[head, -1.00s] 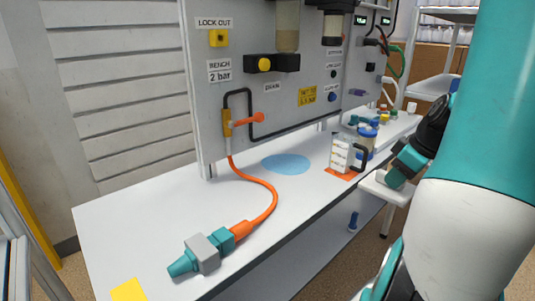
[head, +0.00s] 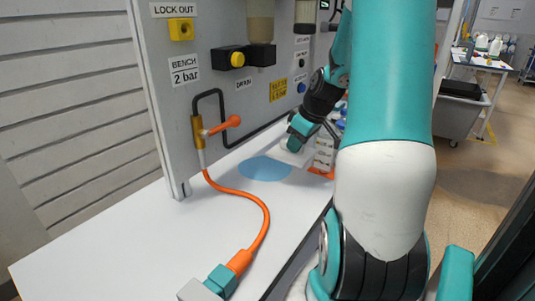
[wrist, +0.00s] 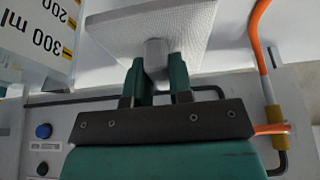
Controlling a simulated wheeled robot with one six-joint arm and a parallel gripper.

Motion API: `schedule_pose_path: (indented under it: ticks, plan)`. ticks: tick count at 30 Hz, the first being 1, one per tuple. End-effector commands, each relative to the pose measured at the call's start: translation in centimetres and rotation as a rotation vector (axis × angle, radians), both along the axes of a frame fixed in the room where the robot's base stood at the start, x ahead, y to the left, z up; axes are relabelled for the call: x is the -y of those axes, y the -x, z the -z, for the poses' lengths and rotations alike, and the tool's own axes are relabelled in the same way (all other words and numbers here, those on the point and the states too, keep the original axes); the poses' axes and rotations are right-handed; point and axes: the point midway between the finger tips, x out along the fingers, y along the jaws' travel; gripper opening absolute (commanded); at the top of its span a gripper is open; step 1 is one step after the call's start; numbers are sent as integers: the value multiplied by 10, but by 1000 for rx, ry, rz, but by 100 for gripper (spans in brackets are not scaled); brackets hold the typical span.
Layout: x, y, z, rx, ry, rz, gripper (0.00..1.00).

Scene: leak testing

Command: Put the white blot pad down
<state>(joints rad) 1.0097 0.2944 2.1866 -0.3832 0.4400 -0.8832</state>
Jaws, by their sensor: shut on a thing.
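The white blot pad (wrist: 190,28) is a textured white slab with a grey knob in the wrist view. My gripper (wrist: 155,78) is shut on that knob, with a teal finger on each side. In the head view my gripper (head: 296,140) is over the bench, just behind a flat blue patch (head: 265,169) on the white bench top (head: 110,245). The pad is hard to make out there against the white bench. I cannot tell whether its underside touches the bench.
A measuring jug (head: 323,152) stands on an orange mat (head: 319,172) right of my gripper; its scale (wrist: 40,30) shows close by in the wrist view. An upright grey panel (head: 200,110) backs the bench. An orange hose (head: 262,205) lies at the front; the bench left of it is clear.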

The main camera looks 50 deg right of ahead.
Motion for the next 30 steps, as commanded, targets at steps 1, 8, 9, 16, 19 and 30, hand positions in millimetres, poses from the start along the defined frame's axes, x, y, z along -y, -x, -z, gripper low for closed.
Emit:
schedule_pose_path:
  ticks: [1, 8, 9, 16, 19, 30]
  plan:
    - [-2, -16, -2, 1, 0, -9, 0]
    - [-7, -70, -1, 0, 0, -7, 0]
    - [-8, -79, -1, 0, 0, -8, 0]
    - [-8, -88, 24, -2, -3, 0, 0]
    - [-8, -87, 31, -1, -1, -2, 0]
    - [-8, -91, 70, -1, 0, -1, 0]
